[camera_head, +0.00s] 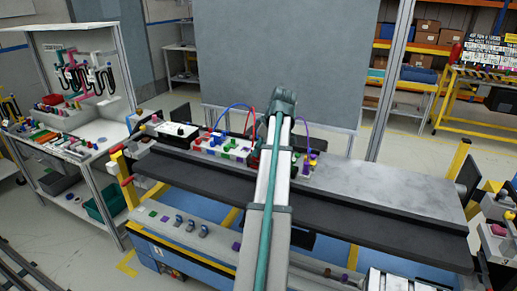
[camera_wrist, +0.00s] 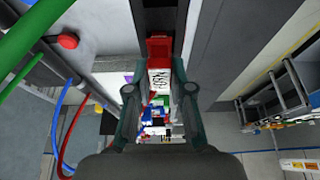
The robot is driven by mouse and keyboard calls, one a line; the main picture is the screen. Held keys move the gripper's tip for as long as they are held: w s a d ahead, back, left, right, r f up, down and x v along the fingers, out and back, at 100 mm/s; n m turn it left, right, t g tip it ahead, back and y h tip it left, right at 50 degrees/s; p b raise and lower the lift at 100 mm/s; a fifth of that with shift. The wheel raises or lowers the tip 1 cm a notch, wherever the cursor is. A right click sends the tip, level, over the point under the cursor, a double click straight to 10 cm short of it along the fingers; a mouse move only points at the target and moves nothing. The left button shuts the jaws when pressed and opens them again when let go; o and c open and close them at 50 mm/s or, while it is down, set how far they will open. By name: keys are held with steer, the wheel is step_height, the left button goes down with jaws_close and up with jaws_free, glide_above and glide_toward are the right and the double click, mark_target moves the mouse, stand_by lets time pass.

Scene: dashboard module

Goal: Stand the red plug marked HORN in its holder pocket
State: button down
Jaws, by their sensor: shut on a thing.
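My gripper (camera_wrist: 160,84) shows in the wrist view with its two teal fingers closed on a red plug (camera_wrist: 159,49). A white label with dark lettering sits on the plug between the fingers; the letters are too small to read surely. In the head view my own arm hides most of the gripper and the plug. A row of coloured plugs and holders (camera_head: 226,148) stands on the dashboard module, left of my arm. In the wrist view coloured blocks (camera_wrist: 156,119) show below the plug, partly hidden by my gripper. I cannot tell which pocket belongs to HORN.
A blue cable (camera_wrist: 55,122) and a red cable loop beside the gripper. A red button (camera_wrist: 68,41) is at upper left in the wrist view. The grey bench top (camera_head: 375,192) is clear on the right. A grey panel (camera_head: 275,60) stands behind the bench.

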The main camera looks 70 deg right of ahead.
steer(key=shift+f, duration=0.35)
steer(key=c, duration=0.9)
jaws_free()
steer(key=shift+c, duration=0.2)
steer(key=shift+r, duration=0.1)
steer(key=v, duration=1.1)
steer(key=shift+s+r, duration=0.25)
steer(key=shift+r, duration=0.1)
